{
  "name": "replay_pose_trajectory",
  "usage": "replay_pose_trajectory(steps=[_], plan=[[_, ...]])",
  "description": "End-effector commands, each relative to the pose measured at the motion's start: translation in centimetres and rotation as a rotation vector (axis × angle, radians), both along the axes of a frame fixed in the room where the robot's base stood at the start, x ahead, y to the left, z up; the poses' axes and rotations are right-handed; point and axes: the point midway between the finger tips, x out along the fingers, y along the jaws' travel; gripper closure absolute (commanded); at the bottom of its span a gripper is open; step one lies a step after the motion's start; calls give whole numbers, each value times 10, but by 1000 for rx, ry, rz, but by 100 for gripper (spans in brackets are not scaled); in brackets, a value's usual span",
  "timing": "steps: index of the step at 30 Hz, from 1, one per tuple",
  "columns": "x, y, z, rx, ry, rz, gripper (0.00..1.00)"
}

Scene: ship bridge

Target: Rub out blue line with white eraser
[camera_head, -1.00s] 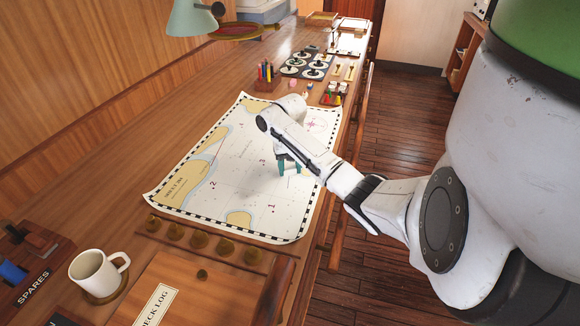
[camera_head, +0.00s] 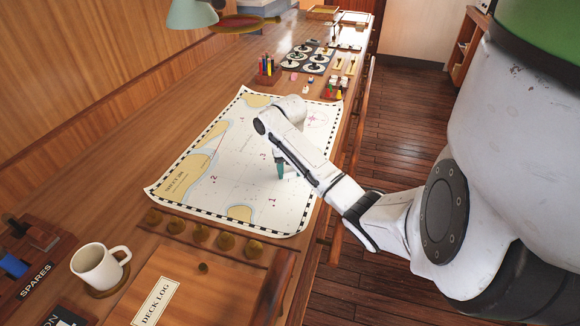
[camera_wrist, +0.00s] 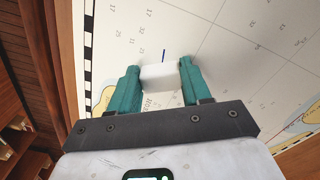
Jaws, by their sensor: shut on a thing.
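My gripper (camera_wrist: 161,84) is shut on the white eraser (camera_wrist: 160,77), which shows between its teal fingers in the wrist view. A short piece of blue line (camera_wrist: 163,55) shows on the chart just beyond the eraser. In the head view my gripper (camera_head: 279,172) is low over the right-middle part of the chart (camera_head: 240,165), between the red marks; the eraser and the blue line are hidden there by my arm and fingers. I cannot tell whether the eraser touches the paper.
Pens in a holder (camera_head: 267,70), small coloured pieces (camera_head: 333,90) and a panel of dials (camera_head: 311,58) stand beyond the chart. A mug (camera_head: 97,268) and a deck log (camera_head: 165,290) are nearer. The chart's middle is clear.

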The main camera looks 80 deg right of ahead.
Motion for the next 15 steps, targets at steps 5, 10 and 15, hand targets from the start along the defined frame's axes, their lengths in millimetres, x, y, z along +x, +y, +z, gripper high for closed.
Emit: replay_pose_trajectory(steps=[5, 10, 15], plan=[[-1, 7, -1, 2, 0, -1, 76], [-1, 6, -1, 2, 1, 0, 76], [-1, 11, -1, 3, 0, 1, 76]])
